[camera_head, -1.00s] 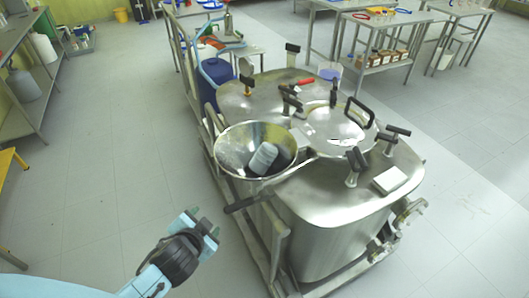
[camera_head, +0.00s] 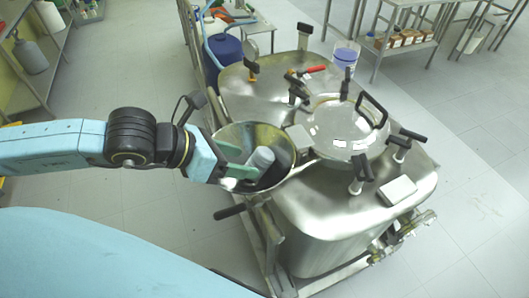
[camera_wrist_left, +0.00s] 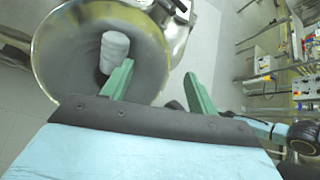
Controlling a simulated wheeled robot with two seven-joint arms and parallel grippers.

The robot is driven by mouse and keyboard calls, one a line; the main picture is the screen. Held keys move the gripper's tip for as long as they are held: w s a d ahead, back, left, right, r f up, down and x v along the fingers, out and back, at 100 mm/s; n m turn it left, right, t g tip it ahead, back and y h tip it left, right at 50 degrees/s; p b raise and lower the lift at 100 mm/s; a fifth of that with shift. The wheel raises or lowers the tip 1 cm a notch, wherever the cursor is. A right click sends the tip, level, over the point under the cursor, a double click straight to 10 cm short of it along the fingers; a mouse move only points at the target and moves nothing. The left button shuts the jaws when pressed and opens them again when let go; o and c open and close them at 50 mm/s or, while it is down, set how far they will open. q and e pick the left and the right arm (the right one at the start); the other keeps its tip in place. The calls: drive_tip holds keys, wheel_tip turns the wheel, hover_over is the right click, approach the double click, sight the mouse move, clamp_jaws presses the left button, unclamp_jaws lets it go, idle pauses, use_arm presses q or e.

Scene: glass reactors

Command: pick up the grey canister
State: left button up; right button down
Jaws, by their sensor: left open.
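The grey canister (camera_head: 262,158) leans inside the metal funnel-shaped bowl (camera_head: 283,142) beside the steel reactor. It also shows in the left wrist view (camera_wrist_left: 115,48), against the bowl's inner wall (camera_wrist_left: 75,65). My left gripper (camera_head: 236,162) is open and reaches over the bowl's left rim, close to the canister's left side. In the left wrist view my left gripper (camera_wrist_left: 158,75) has one green finger overlapping the canister's lower edge, and the other finger well to its right. The canister is not between the fingers. I cannot tell whether they touch. My right gripper is not seen.
Steel reactors (camera_head: 330,210) with black handles and a round lid (camera_head: 340,130) stand right of the bowl. A black-gripped lever (camera_head: 230,211) sticks out below the bowl. A blue drum (camera_head: 224,52) stands behind. The floor at left is clear; a shelf is farther left.

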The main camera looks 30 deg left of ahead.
use_arm(q)
drive_tip(key=w+a+y, duration=0.2)
drive_tip(key=a+y, duration=0.1)
drive_tip(key=a, duration=0.1)
drive_tip(key=b, duration=0.3)
approach(257, 155)
drive_tip(key=shift+t, duration=0.3)
drive_tip(key=x, duration=0.4)
drive_tip(key=shift+w+d+f, duration=0.1)
drive_tip(key=shift+w+d, duration=0.05)
drive_tip(key=shift+d, duration=0.3)
drive_tip(key=x, duration=0.2)
drive_tip(key=p+x, duration=0.1)
drive_tip(key=x, duration=0.1)
drive_tip(key=shift+a+f, duration=0.15)
drive_tip(key=shift+f, duration=0.2)
drive_tip(key=shift+w+f, duration=0.4)
drive_tip(key=shift+f, duration=0.05)
drive_tip(key=c, duration=0.9)
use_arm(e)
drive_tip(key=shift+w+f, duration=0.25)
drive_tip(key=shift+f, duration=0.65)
